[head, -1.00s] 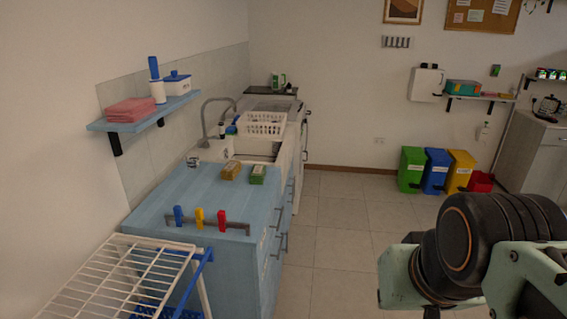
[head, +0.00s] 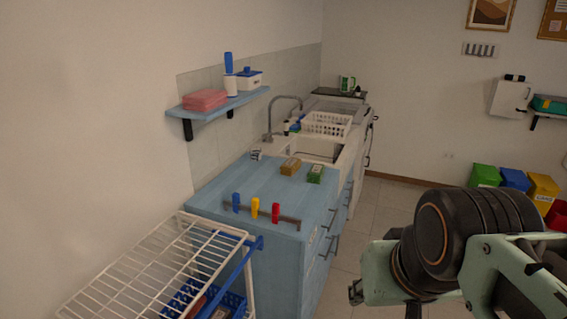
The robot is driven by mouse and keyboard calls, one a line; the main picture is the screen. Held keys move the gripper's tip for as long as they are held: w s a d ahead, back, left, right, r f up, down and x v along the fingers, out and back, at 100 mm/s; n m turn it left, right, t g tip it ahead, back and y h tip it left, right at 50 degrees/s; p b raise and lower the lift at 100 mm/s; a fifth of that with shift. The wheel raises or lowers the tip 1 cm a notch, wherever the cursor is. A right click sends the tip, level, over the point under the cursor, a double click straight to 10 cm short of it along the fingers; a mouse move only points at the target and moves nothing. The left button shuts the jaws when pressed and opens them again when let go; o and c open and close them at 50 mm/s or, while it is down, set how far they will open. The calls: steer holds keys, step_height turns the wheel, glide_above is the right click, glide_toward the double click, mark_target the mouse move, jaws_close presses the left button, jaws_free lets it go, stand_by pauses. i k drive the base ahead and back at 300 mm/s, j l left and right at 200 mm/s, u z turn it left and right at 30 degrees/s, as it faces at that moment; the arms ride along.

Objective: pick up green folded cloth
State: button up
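A teal-green, flat item that looks like folded cloth (head: 549,104) lies on the wall shelf at the far right of the head view, cut off by the picture edge. A smaller green block with a pale label (head: 315,174) lies on the blue counter; I cannot tell that it is cloth. My arm fills the lower right, with a black round joint and pale green links. My gripper's fingers do not show, and the arm is well apart from both green things.
Pink folded cloth (head: 205,100) lies on the left shelf (head: 222,107). A white wire rack (head: 160,264) stands in front. Coloured bins (head: 514,180) line the far wall. Tiled floor is free right of the counter.

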mark_target(317, 172)
steer(key=i+l+u, duration=0.45)
steer(key=u, duration=0.2)
steer(key=i+l+u, duration=0.1)
steer(key=l, duration=0.2)
steer(key=i+l+u, duration=0.2)
steer(key=l, duration=0.35)
steer(key=i+l, duration=0.15)
steer(key=l, duration=0.25)
steer(key=i+l+u, duration=0.1)
steer(key=l, duration=0.25)
steer(key=i+l, duration=0.2)
steer(key=l, duration=0.2)
steer(key=i+l+u, duration=0.1)
steer(key=l, duration=0.3)
